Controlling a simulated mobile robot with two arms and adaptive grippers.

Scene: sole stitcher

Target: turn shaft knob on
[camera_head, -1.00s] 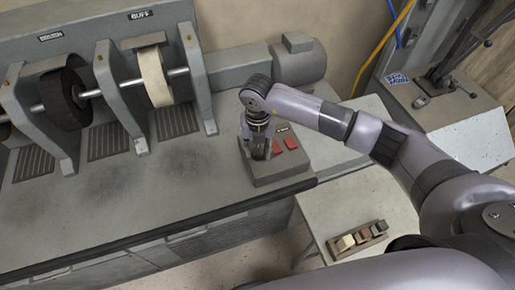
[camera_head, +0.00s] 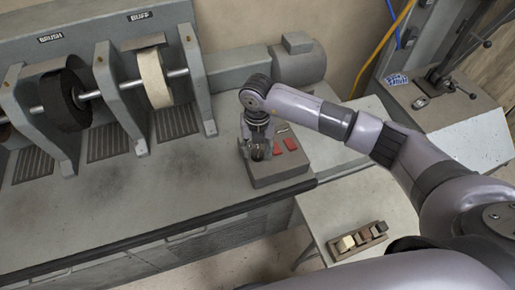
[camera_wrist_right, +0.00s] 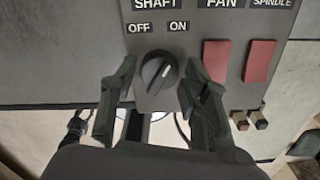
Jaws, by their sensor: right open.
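The shaft knob (camera_wrist_right: 158,73) is a round dark knob under the SHAFT label (camera_wrist_right: 156,4) in the right wrist view. Its raised ridge slants to the upper right, toward the ON label (camera_wrist_right: 179,26) and away from the OFF label (camera_wrist_right: 138,28). My right gripper (camera_wrist_right: 160,84) is open, with one finger on each side of the knob. I cannot tell whether either finger touches it. In the head view, my right gripper (camera_head: 257,150) points down over the control box (camera_head: 280,178) and hides the knob. My left gripper is not in view.
Two red switches (camera_wrist_right: 216,60) (camera_wrist_right: 259,61) sit right of the knob, under the FAN and SPINDLE labels. The brush wheel (camera_head: 65,98) and buff wheel (camera_head: 154,78) stand to the left. A side table (camera_head: 350,205) holds a small block rack (camera_head: 358,241).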

